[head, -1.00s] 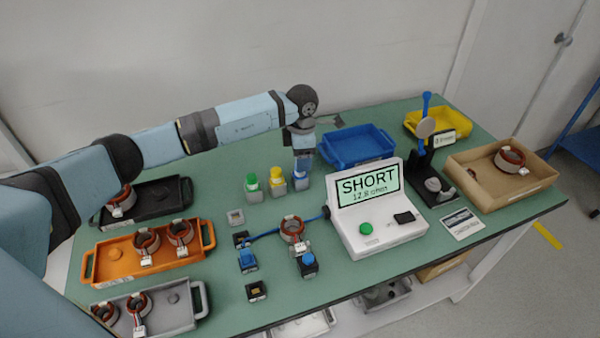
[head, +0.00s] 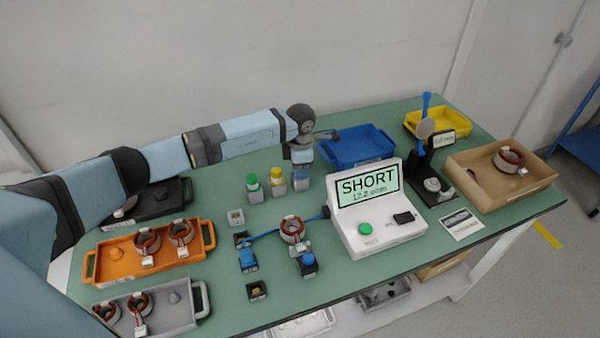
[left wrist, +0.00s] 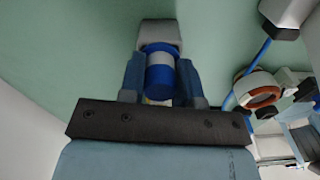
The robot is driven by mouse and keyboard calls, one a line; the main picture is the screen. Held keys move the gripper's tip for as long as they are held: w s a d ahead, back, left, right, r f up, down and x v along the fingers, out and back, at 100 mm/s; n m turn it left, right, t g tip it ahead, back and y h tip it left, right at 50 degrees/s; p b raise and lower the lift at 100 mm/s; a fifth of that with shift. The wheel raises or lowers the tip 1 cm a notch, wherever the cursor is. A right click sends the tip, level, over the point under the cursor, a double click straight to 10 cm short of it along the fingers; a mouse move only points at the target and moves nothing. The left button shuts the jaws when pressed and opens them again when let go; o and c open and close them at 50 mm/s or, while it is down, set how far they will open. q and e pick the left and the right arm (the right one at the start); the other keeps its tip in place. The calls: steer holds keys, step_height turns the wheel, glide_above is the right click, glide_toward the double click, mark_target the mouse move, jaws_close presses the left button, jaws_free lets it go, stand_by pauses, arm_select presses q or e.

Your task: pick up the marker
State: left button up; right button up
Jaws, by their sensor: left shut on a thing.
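The marker (left wrist: 160,76) is blue with a pale band. In the left wrist view it sits between the two fingers of my left gripper (left wrist: 161,88), which is shut on it. A light grey holder block (left wrist: 160,33) shows just beyond its end. In the head view my left gripper (head: 302,164) points down over that holder (head: 302,185) and hides most of the marker. I cannot tell whether the marker still touches the holder. A green marker (head: 253,182) and a yellow marker (head: 276,176) stand upright in similar holders to the left. My right gripper is not in view.
A blue tray (head: 356,150) is close behind my left gripper. The white tester (head: 385,237) reading SHORT stands to the right front. A stator (head: 293,229) with blue probes lies in front. Orange (head: 112,263), grey and black trays are on the left.

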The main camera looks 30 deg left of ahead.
arm_select(q)
step_height(320, 180, up, 19)
steer(key=b, duration=0.1)
steer(key=shift+s+d+f+m+p, duration=0.65)
steer(key=shift+s+d+f+m, duration=0.15)
steer(key=shift+s+f+m, duration=1.4)
steer(key=shift+s+d+f+m+p, duration=0.75)
steer(key=shift+s+f+m, duration=1.05)
steer(key=shift+s+f, duration=0.65)
steer(key=shift+s+d+f+m+p, duration=0.6)
steer(key=shift+s+d+f+m, duration=0.2)
steer(key=shift+s+f+m, duration=1.5)
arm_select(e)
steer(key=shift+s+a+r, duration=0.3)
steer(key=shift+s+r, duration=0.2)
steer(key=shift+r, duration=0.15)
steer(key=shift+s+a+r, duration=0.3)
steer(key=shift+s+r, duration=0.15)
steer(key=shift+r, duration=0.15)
arm_select(q)
steer(key=shift+s+r+n+b, duration=0.25)
steer(key=shift+n+b, duration=0.05)
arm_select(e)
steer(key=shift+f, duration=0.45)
arm_select(q)
steer(key=shift+f, duration=0.2)
